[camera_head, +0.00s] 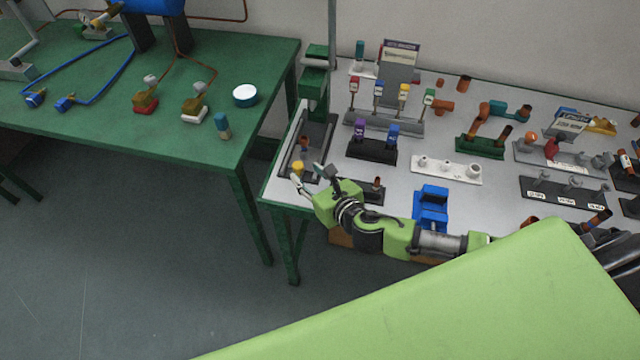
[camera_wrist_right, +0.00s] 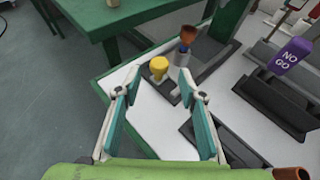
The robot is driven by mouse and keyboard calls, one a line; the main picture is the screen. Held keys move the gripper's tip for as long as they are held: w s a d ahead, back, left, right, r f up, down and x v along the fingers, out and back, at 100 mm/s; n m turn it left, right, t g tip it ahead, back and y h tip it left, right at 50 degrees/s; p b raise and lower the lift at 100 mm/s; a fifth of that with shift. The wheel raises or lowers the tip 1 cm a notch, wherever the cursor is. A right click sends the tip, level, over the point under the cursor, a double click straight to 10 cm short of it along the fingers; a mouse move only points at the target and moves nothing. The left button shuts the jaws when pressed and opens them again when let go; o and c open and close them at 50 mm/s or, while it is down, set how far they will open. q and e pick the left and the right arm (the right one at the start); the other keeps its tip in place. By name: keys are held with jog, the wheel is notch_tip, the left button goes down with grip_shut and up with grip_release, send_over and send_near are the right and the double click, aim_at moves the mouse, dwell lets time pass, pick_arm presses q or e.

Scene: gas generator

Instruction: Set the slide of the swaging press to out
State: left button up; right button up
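The swaging press (camera_head: 314,88) stands at the left end of the grey-topped table, a green upright on a dark base (camera_head: 318,140). A yellow knob (camera_head: 297,166), apparently on its slide, is at the base's near end; it also shows in the right wrist view (camera_wrist_right: 159,66). A copper-coloured piece with a blue lower part (camera_wrist_right: 187,38) stands just behind the knob. My right gripper (camera_head: 310,175) is open and empty, its fingers (camera_wrist_right: 156,82) spread to either side of the knob's line, apparently short of it. The slide's travel is hard to make out. My left gripper is not in view.
A black block with purple and blue gauges (camera_head: 372,150) stands right of the press. A blue fixture (camera_head: 431,207) is near the front edge. A green table (camera_head: 180,150) is at left, with a gap of floor between.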

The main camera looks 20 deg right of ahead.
jog(key=v, duration=0.7)
jog(key=shift+s, duration=0.1)
